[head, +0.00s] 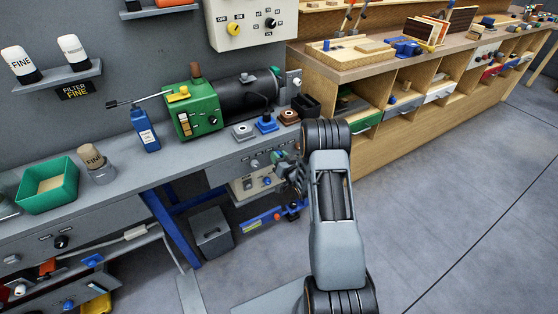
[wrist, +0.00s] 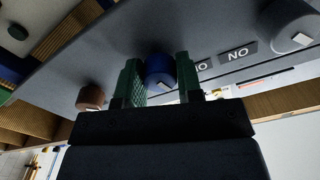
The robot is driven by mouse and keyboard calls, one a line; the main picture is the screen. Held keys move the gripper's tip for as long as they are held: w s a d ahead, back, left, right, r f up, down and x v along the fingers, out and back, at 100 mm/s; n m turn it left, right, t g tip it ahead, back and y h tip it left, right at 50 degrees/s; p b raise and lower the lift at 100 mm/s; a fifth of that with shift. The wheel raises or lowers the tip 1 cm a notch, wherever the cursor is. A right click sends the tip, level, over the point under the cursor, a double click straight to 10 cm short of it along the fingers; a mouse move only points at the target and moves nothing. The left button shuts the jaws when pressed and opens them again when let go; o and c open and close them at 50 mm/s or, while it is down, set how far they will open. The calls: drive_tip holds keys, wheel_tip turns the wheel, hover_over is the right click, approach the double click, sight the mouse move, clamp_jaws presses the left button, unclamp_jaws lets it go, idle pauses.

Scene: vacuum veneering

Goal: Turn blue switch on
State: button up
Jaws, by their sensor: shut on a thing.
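The blue switch (wrist: 157,66) is a round blue knob on the grey panel in the wrist view. It has a small pale mark on its face. My gripper (wrist: 160,80) has one green ribbed finger on each side of the knob and is shut on it. In the head view my gripper (head: 281,160) is at the front panel of the grey bench, below the workbench top. The knob it holds is mostly hidden there by the fingers and arm.
A brown knob (wrist: 90,97) and a dark grey knob (wrist: 288,24) flank the blue one on the panel. A lower box (head: 250,185) with another blue knob sits under the bench. A green machine (head: 198,110) stands on top. Open floor (head: 440,200) lies to the right.

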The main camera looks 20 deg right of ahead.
drive_tip(key=m+b, duration=0.2)
drive_tip(key=m, duration=0.9)
drive_tip(key=shift+m+b, duration=0.35)
drive_tip(key=shift+m, duration=0.05)
idle(0.4)
drive_tip(key=o, duration=0.9)
drive_tip(key=s, duration=0.4)
drive_tip(key=s+d, duration=0.1)
drive_tip(key=s, duration=0.4)
drive_tip(key=s+p, duration=0.1)
drive_tip(key=s, duration=0.3)
drive_tip(key=shift+s+d, duration=0.3)
drive_tip(key=shift+s, duration=0.05)
